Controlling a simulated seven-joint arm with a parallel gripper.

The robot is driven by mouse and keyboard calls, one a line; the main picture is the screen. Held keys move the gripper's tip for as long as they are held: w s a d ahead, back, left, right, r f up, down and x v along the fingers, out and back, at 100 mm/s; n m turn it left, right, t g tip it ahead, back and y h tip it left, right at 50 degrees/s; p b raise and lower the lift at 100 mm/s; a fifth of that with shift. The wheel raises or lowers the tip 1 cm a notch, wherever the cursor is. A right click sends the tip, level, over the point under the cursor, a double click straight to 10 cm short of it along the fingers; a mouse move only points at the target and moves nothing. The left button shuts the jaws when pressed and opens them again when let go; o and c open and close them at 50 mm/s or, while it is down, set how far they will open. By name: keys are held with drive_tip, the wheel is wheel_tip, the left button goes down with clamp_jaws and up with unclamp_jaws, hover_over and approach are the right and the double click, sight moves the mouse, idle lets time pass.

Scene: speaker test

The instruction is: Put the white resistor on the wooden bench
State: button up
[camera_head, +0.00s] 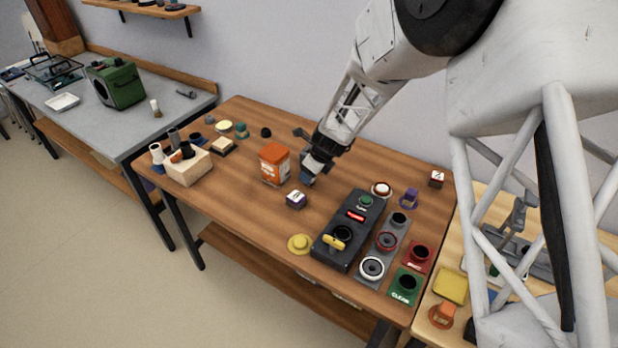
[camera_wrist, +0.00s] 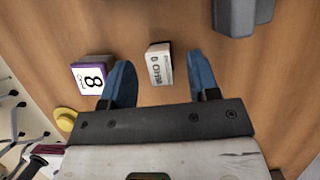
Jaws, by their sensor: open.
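The white resistor (camera_wrist: 160,66) is a small pale block with dark print, seen in the wrist view between my two blue fingers. It appears to rest on the brown wooden tabletop (camera_wrist: 185,20). My gripper (camera_wrist: 160,72) is open, with one finger on each side of the resistor and a visible gap to both. In the head view my gripper (camera_head: 310,172) is low over the middle of the brown wooden bench (camera_head: 245,215). The resistor cannot be made out there, probably hidden by the fingers.
A purple-and-white cube (camera_wrist: 92,76) sits just left of the gripper. An orange-lidded jar (camera_head: 274,164) stands close by, and a black control box (camera_head: 345,228) is to the right. A grey bench (camera_head: 75,115) is at left. The bench's front-left area is clear.

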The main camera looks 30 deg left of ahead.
drive_tip(key=shift+x, duration=0.85)
clamp_jaws()
drive_tip(key=shift+r, duration=0.2)
drive_tip(key=shift+r, duration=1.45)
drive_tip(key=shift+s+d+r, duration=0.15)
drive_tip(key=shift+r, duration=0.1)
drive_tip(key=s+d+r, duration=0.1)
drive_tip(key=s+d, duration=1)
drive_tip(key=shift+r, duration=0.15)
